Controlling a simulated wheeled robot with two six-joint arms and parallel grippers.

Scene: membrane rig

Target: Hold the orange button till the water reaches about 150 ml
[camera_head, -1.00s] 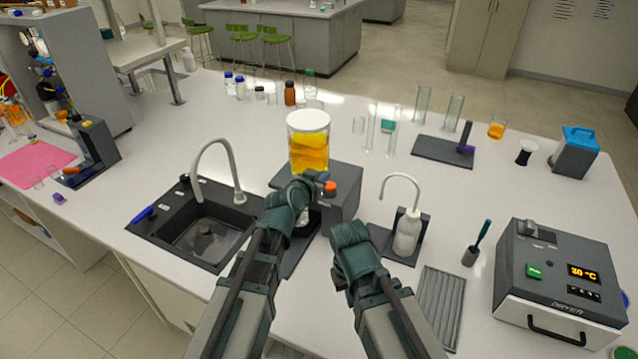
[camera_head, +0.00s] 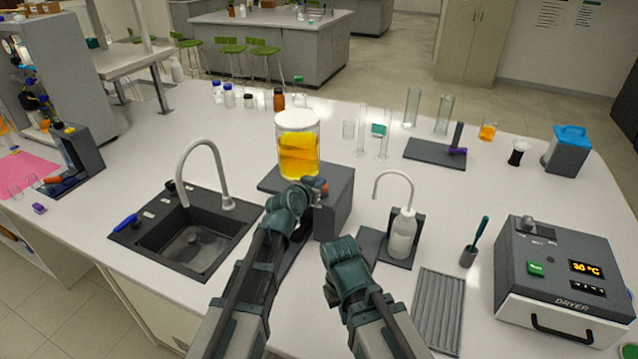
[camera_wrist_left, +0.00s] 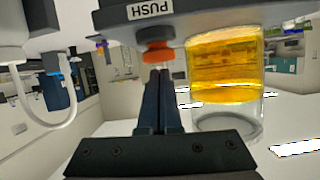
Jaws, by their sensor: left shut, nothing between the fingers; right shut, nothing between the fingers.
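The orange button (camera_head: 323,187) sits on the front of a dark grey dispenser (camera_head: 337,205). It also shows in the left wrist view (camera_wrist_left: 158,54), by an upside-down PUSH label. My left gripper (camera_head: 314,186) is shut, with its fingertips (camera_wrist_left: 161,74) at the button's face; they look to be touching it, but how far it is pressed is unclear. A clear jar (camera_head: 298,145) of yellow liquid with a white top stands on the dispenser. My left arm hides the area under the outlet, and no 150 ml mark is readable. My right gripper (camera_head: 343,254) is shut and empty.
A sink (camera_head: 190,235) with a curved tap lies left of the dispenser. A wash bottle (camera_head: 402,235) stands to its right, with a grey ribbed tray (camera_head: 438,310) and a dryer (camera_head: 563,275) beyond. Glass cylinders (camera_head: 412,107) stand at the back.

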